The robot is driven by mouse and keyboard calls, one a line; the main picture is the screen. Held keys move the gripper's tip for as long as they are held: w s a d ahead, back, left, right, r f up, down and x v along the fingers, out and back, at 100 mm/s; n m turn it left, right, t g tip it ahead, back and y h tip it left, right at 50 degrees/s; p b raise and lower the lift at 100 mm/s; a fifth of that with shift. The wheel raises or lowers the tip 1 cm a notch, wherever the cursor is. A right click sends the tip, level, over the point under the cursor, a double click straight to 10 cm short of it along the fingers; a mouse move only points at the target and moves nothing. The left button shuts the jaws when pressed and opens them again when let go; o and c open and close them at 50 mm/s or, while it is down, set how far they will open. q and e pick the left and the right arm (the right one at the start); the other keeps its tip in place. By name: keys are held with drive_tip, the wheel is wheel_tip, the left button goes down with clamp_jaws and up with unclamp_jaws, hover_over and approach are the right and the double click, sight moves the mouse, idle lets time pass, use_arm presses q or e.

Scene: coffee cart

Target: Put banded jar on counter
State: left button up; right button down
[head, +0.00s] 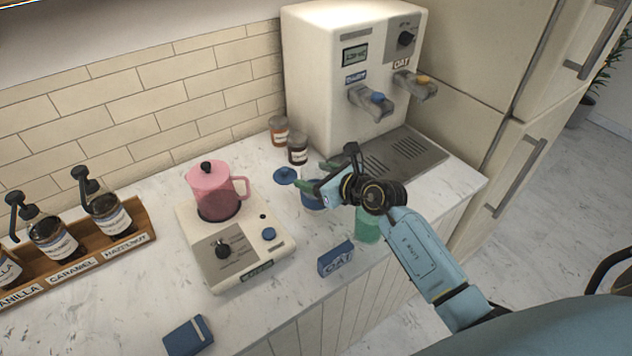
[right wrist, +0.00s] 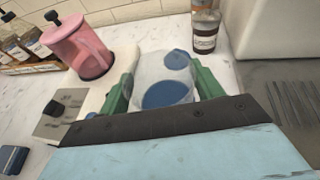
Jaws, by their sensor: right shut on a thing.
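My right gripper (head: 318,176) reaches over the counter (head: 330,290) from the right. Its green fingers are shut on a clear jar with a blue part (head: 312,203), most likely the banded jar. In the right wrist view the jar (right wrist: 163,80) sits between the two fingers, see-through at the top with blue at its base. The gripper hides much of it in the head view, and I cannot tell whether it touches the counter. My left gripper is not in view.
A blue lid (head: 286,175) lies beside the jar, near two small brown jars (head: 298,150). A pink pitcher (head: 212,192) stands on a scale-like base (head: 215,270) to the left. The front counter is partly clear.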

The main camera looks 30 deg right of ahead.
drive_tip(key=shift+f, duration=0.7)
drive_tip(key=shift+c, duration=1.4)
unclamp_jaws()
drive_tip(key=shift+f, duration=0.25)
drive_tip(key=shift+r, duration=0.25)
drive_tip(key=v, duration=1.2)
